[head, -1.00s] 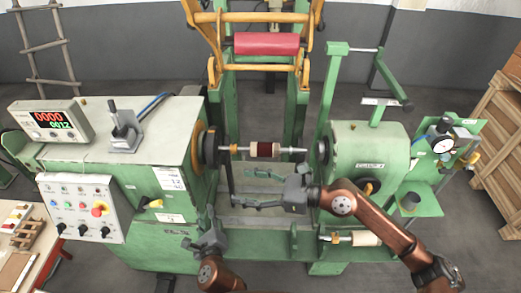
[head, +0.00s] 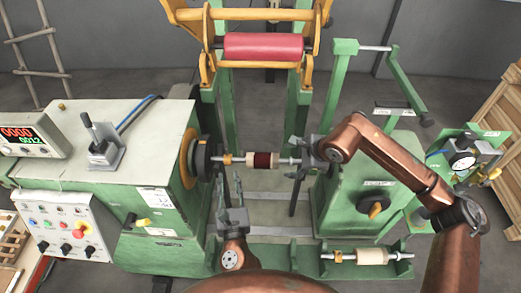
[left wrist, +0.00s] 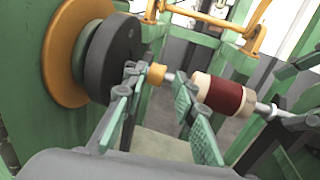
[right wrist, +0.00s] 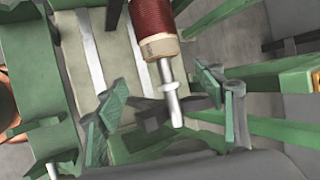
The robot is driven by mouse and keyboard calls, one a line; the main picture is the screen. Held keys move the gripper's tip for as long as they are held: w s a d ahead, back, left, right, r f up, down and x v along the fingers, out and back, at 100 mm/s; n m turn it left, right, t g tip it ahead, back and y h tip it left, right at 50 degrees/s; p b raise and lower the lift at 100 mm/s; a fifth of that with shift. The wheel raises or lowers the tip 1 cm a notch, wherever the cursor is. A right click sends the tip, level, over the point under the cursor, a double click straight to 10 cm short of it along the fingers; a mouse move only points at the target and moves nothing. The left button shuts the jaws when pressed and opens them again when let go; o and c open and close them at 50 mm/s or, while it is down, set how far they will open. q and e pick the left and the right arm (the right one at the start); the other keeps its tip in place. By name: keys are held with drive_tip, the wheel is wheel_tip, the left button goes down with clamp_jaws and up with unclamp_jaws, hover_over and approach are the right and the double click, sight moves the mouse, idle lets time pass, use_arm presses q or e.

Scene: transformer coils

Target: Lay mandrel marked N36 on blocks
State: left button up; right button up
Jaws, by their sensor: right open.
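A mandrel with a dark red winding (head: 263,160) lies level at the winding machine, its left end at the dark chuck (head: 201,158). It also shows in the left wrist view (left wrist: 225,95) and right wrist view (right wrist: 152,22). I cannot read its marking. My left gripper (head: 232,185) is open below the mandrel's left part, fingers pointing toward the shaft. My right gripper (head: 312,150) is open at the right end; its fingers (right wrist: 165,105) stand on either side of the bare shaft. A second mandrel with a pale winding (head: 371,257) rests on the green blocks (head: 403,262) in front.
The green tailstock (head: 350,195) stands right of the mandrel, partly behind my right arm. A yellow frame with a red roller (head: 263,46) stands behind. The control panel (head: 65,228) is at left. The front rail left of the pale mandrel (head: 265,257) looks empty.

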sight(227, 155)
drive_tip(key=shift+w+d+r, duration=0.1)
drive_tip(key=shift+w+d, duration=0.05)
drive_tip(key=shift+w, duration=0.05)
drive_tip(key=shift+w+f, duration=0.15)
drive_tip(key=shift+f, duration=0.05)
use_arm(q)
drive_tip(key=x, duration=1.2)
drive_tip(key=shift+w, duration=0.25)
use_arm(e)
drive_tip(key=x, duration=0.7)
drive_tip(key=shift+w+f, duration=0.1)
drive_tip(key=shift+f, duration=0.05)
use_arm(q)
drive_tip(key=shift+c, duration=0.3)
drive_tip(key=c, duration=0.6)
use_arm(e)
drive_tip(key=c, duration=0.7)
use_arm(q)
clamp_jaws()
use_arm(e)
clamp_jaws()
